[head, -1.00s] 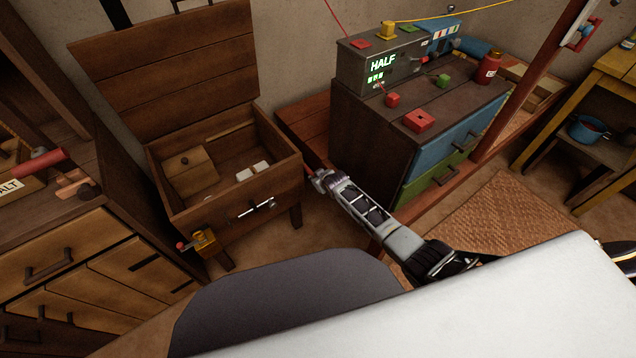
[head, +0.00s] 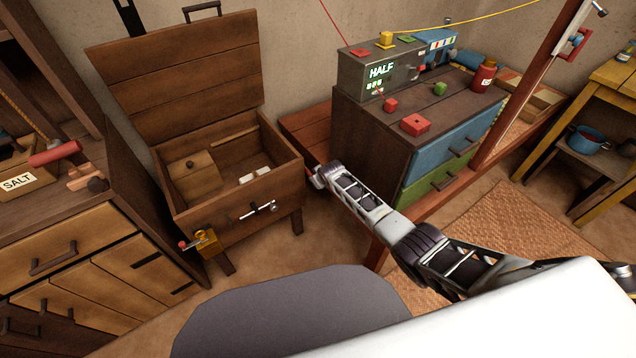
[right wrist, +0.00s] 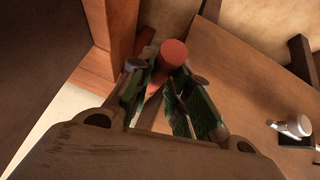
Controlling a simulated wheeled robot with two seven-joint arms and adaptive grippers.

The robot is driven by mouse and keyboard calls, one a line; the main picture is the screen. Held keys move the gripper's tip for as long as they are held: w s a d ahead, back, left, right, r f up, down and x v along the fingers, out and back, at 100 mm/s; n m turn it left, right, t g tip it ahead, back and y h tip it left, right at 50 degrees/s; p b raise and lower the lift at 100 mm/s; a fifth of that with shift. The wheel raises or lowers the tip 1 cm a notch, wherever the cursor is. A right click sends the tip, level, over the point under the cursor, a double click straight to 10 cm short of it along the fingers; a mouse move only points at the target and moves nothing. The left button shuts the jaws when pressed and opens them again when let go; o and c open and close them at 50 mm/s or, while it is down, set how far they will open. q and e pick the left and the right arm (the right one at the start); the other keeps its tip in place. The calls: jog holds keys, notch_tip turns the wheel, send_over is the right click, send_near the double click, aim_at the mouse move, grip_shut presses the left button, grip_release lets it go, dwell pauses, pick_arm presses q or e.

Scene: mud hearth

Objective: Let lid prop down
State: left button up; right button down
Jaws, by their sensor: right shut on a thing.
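The wooden chest (head: 236,226) stands at centre-left, its plank lid (head: 178,82) raised and leaning back near the wall. My right gripper (head: 318,178) is at the chest's right side, near its rim. In the right wrist view, my right gripper (right wrist: 167,72) is shut on a red cylindrical knob (right wrist: 174,52), with a red part below it between the fingers. I take this for the lid prop's handle; the rest of the prop is hidden. My left gripper is not in view.
A dark cabinet (head: 365,140) with a grey box (head: 381,76) on top stands right of the chest. A reddish post (head: 530,85) rises farther right. A drawer unit (head: 70,262) stands on the left. Bare floor lies before the chest.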

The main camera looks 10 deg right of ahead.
jog(key=shift+r, duration=0.1)
jog(key=c, duration=1.3)
grip_release()
jog(key=shift+s+r, duration=0.1)
jog(key=shift+r, duration=0.05)
jog(key=shift+v, duration=5.8)
